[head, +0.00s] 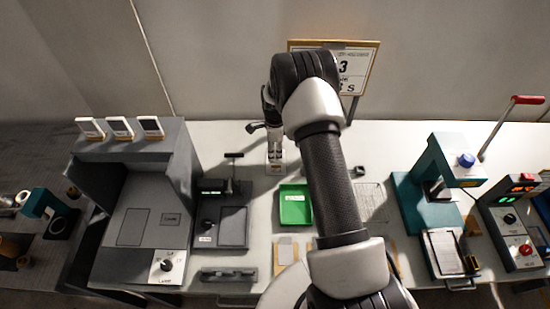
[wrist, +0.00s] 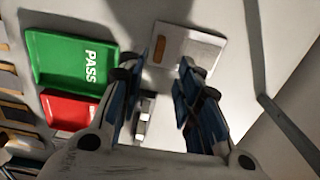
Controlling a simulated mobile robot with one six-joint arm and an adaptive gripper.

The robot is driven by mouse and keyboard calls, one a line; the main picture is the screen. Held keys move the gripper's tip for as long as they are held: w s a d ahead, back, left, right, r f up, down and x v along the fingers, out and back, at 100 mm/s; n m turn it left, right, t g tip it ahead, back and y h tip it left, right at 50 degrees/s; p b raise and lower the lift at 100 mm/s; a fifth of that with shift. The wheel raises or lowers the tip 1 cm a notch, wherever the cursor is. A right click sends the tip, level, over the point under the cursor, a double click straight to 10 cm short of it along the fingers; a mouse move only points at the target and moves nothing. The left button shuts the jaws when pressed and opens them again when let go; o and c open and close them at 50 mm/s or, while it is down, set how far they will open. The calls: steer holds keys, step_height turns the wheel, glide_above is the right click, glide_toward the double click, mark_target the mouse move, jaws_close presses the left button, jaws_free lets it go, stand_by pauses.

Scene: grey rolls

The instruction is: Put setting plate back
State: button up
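A pale rectangular plate with a brown slot (wrist: 196,48) lies on the white bench in the wrist view, just beyond my fingertips. It looks like the setting plate, though I cannot be sure. My gripper (wrist: 157,72) is open, with its two fingers apart on either side of the near part of the plate. A small grey piece (wrist: 146,112) shows between the fingers; I cannot tell what it is. In the head view my gripper (head: 274,155) points down behind the green tray, and the bench around its tips is partly hidden by it.
The green PASS tray (wrist: 68,58) and a red tray (wrist: 72,108) lie left of my gripper in the wrist view. A grey machine (head: 142,225) and a dark scale-like device (head: 230,225) stand left. A teal press (head: 410,205) stands right. A framed sign (head: 362,68) stands behind.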

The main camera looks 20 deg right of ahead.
steer(key=s+a+r+n+t, duration=0.1)
steer(key=s+a+r+n, duration=0.15)
steer(key=r, duration=0.75)
steer(key=s+a+r+n, duration=0.2)
steer(key=s+r+n, duration=0.2)
steer(key=r, duration=0.5)
steer(key=s+a+r+n+t, duration=0.1)
steer(key=s+a+r+n, duration=0.15)
steer(key=r, duration=0.75)
steer(key=s+a+r+n+t, duration=0.1)
steer(key=s+a+r+n, duration=0.1)
steer(key=s+r+n, duration=0.35)
steer(key=s+a+r+n+t, duration=0.1)
steer(key=s+r+n, duration=0.15)
steer(key=s, duration=0.65)
steer(key=s+a+n, duration=0.1)
steer(key=s+n, duration=0.4)
steer(key=s, duration=0.6)
steer(key=shift+s+a+f+n+t, duration=0.2)
steer(key=shift+a+f+n+t, duration=0.1)
steer(key=shift+a+f, duration=0.1)
